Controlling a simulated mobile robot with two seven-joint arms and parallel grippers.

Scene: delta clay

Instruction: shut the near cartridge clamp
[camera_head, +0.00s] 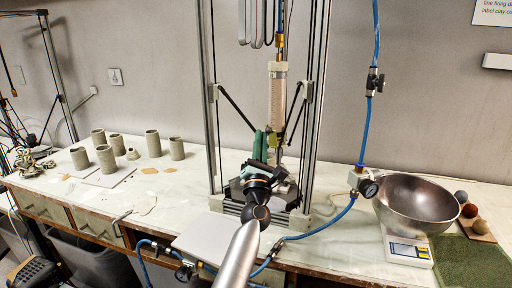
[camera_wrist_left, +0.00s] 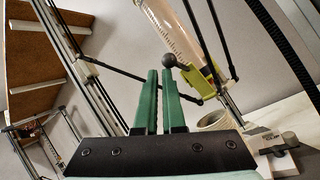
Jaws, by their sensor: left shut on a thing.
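The clear cartridge (camera_head: 278,98) of pale clay stands upright in the printer frame, with a brass fitting on top. It also shows at the top of the left wrist view (camera_wrist_left: 174,28). The yellow-green cartridge clamp (camera_wrist_left: 205,79) sits around its lower part, and a black ball knob (camera_wrist_left: 168,60) shows beside it. My left gripper (camera_head: 265,133) has green fingers and is at the clamp, in front of the cartridge's lower end. In the left wrist view its fingertips (camera_wrist_left: 162,73) are close together at the knob, shut on it. The clamp is mostly hidden in the head view. My right gripper is out of view.
Metal uprights and black rods (camera_head: 237,106) of the printer flank the gripper. A blue hose (camera_head: 322,222) crosses the bench front. A steel bowl (camera_head: 418,201) stands on a scale at right. Several grey clay cylinders (camera_head: 106,158) stand at left. Bare bench lies between them and the printer.

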